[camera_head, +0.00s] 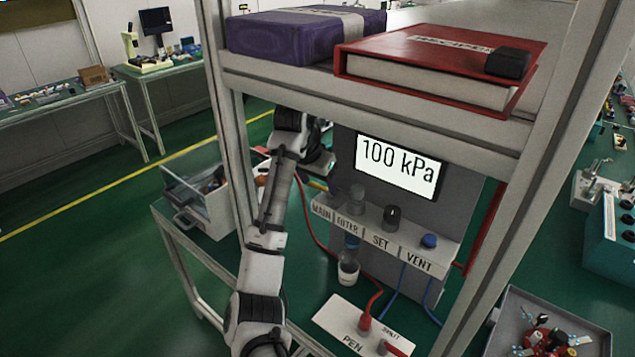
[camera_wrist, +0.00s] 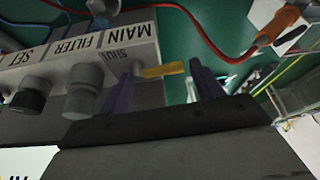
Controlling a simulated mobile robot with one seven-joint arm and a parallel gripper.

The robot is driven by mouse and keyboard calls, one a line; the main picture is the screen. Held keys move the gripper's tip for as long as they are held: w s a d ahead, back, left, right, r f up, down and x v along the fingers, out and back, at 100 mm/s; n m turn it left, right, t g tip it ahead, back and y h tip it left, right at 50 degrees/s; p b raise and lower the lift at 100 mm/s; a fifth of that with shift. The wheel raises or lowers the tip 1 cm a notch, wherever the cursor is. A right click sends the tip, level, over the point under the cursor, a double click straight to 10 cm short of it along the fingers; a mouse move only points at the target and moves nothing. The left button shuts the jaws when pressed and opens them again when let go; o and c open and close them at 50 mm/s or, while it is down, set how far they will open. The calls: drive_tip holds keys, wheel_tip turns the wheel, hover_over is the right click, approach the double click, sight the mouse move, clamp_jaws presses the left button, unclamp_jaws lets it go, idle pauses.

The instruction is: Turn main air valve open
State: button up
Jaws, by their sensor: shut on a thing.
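The main air valve's yellow lever (camera_wrist: 163,70) shows in the wrist view, beside the MAIN label (camera_wrist: 127,13) and a small SHUT mark (camera_wrist: 128,53) on the grey panel. It sticks out sideways from the panel's end, between the two dark fingers of my gripper (camera_wrist: 160,82), which is shut on it. The display (camera_head: 397,166) reads 100 kPa.
The panel also carries the FILTER knob (camera_head: 357,194), SET knob (camera_head: 392,216) and blue VENT knob (camera_head: 429,241). A shelf with a red binder (camera_head: 440,65) and a purple box (camera_head: 295,35) is overhead. A frame post (camera_head: 226,130) stands left of my arm. Red and blue hoses hang below the panel.

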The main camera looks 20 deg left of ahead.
drive_tip(key=shift+w+m, duration=0.15)
drive_tip(key=shift+m, duration=0.45)
drive_tip(key=o, duration=1)
drive_tip(key=shift+b+v, duration=0.35)
drive_tip(key=shift+v, duration=3.45)
drive_tip(key=shift+a, duration=0.15)
